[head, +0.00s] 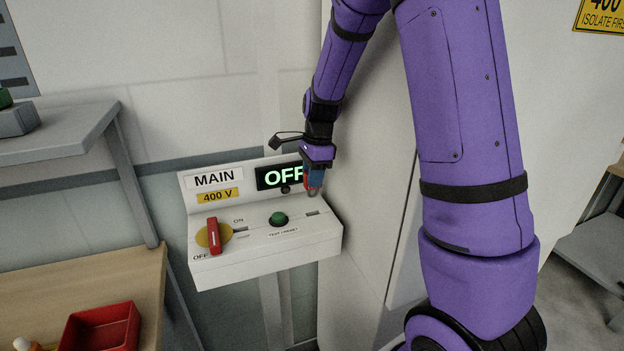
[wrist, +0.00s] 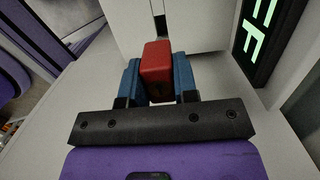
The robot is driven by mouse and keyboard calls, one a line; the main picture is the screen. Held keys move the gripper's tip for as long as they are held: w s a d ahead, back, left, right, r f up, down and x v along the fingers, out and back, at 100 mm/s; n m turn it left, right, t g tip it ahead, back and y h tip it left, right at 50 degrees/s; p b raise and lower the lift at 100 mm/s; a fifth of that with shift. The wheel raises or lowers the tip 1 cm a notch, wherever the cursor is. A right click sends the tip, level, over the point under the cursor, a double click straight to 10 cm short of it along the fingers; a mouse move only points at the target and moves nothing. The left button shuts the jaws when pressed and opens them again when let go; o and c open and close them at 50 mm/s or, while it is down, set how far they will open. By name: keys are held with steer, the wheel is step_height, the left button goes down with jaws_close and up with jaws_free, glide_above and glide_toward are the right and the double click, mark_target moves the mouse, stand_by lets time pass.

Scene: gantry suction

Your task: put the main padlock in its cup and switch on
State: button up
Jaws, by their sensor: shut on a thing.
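My gripper (head: 313,183) is shut on a red padlock (wrist: 157,68), held between its blue fingers. In the head view it is just above the right end of the MAIN switch box (head: 265,264), in front of the right edge of the lit OFF display (head: 271,177). The fingers hide most of the padlock there, and I cannot tell whether it touches the box. A red switch handle (head: 214,236) sits on a yellow disc (head: 201,236) at the box's left, its lower end towards the OFF mark. I cannot make out a cup for certain.
A green TEST/RESET button (head: 278,219) is on the box top, left of my gripper. A red tray (head: 101,330) stands on a wooden bench (head: 82,277) at lower left. A grey shelf (head: 60,137) is above it. A pale cabinet (head: 370,190) stands close on the right.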

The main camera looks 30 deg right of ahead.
mark_target(313, 197)
steer(key=shift+f, duration=2)
steer(key=shift+f, duration=0.1)
steer(key=shift+f, duration=1.95)
steer(key=o, duration=1.1)
steer(key=shift+c, duration=0.2)
